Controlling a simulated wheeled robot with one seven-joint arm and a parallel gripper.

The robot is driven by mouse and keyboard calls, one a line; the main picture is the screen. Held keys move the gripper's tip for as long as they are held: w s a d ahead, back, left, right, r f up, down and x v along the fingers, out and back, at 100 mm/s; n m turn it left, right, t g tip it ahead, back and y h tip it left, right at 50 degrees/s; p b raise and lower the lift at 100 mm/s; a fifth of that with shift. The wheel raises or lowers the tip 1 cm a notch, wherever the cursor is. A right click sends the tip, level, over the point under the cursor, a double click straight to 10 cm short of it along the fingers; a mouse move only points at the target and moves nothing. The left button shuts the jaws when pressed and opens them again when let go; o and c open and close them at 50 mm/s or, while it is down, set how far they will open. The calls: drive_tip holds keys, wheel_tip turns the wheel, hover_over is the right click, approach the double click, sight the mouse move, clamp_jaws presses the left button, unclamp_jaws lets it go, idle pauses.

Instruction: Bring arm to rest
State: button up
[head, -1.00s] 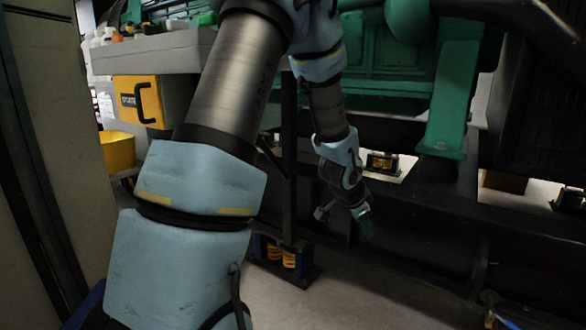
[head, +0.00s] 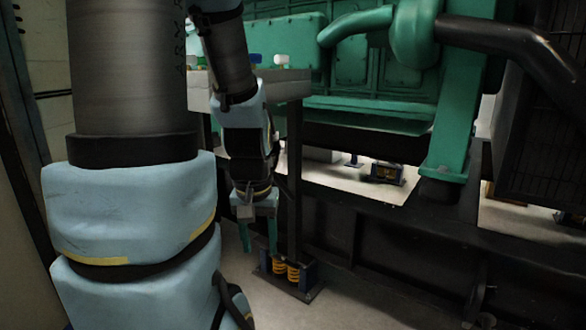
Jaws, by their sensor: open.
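My arm fills the left part of the head view, its thick blue-grey lower links close to the camera. The forearm bends down behind them. My gripper (head: 259,244) hangs below it, pointing down, with its two green fingers apart and nothing seen between them. It is in front of the dark base frame, to the left of a dark upright post, and looks above the floor. No object is held.
A green genset (head: 375,65) stands on a dark base rail (head: 400,235). A spring mount (head: 288,272) with yellow coils sits on the floor near my gripper. A grey bench (head: 285,87) is partly hidden by my arm. Floor (head: 350,308) at lower right is clear.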

wheel_tip(320, 180, up, 30)
drive_tip(key=p, duration=2.7)
drive_tip(key=shift+p, duration=0.4)
